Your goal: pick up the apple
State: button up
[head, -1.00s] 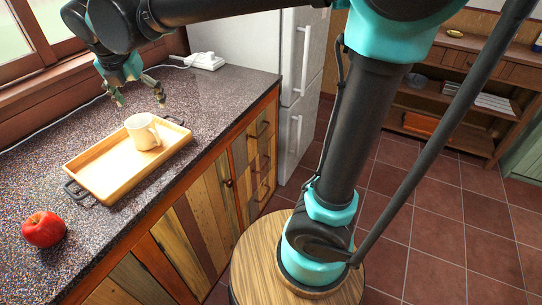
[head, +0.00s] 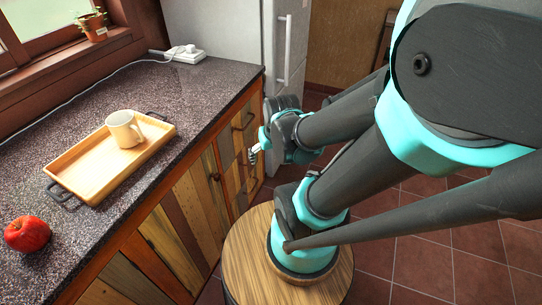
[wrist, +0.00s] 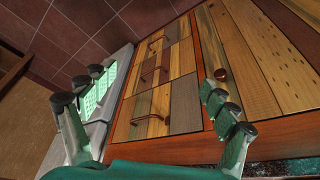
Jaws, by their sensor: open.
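A red apple (head: 27,234) sits on the speckled countertop at the lower left in the head view, near the counter's front side. My gripper (head: 254,154) is far to the right of it, out in front of the cabinet and below the counter's edge. In the wrist view my gripper (wrist: 155,105) shows its two fingers spread wide with nothing between them. It faces the wooden cabinet front, and the apple is not in that view.
A wooden tray (head: 84,187) with dark handles lies on the countertop (head: 60,115), with a white mug (head: 124,129) in it. A power strip (head: 186,54) and a potted plant (head: 93,26) are farther back. The cabinet drawers (wrist: 160,90) stand close before my gripper.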

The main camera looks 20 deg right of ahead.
aim_at(26, 234)
jog(key=k, duration=0.2)
jog(key=k+l+u, duration=0.1)
jog(key=k+u, duration=0.15)
jog(key=u, duration=0.15)
jog(key=k+u, duration=0.25)
jog(key=u, duration=1)
